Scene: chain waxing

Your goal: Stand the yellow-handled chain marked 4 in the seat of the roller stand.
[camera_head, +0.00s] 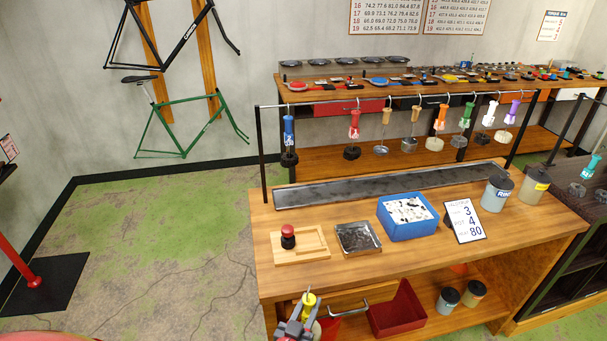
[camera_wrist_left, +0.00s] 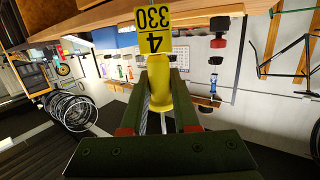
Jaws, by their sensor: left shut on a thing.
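The yellow-handled chain's yellow handle (camera_head: 309,300) shows at the bottom of the head view, in front of the bench. My left gripper (camera_head: 300,318) is shut on it. In the left wrist view the yellow handle (camera_wrist_left: 159,85) sits between the two fingers, and its yellow tag (camera_wrist_left: 153,29) reads 330 and 4, upside down. The hanging chain part is mostly hidden. A wooden block with a recessed seat (camera_head: 311,241) lies on the bench, with a red and black knob (camera_head: 288,237) at its back left; I cannot tell if it is the roller stand. My right gripper is not in view.
A dark tray (camera_head: 358,238), a blue bin (camera_head: 407,220), a number card (camera_head: 464,220) and lidded jars (camera_head: 497,192) stand on the bench (camera_head: 330,281). Several coloured-handled chains hang from a rail (camera_head: 375,101) behind. A red bin (camera_head: 397,311) is on the lower shelf.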

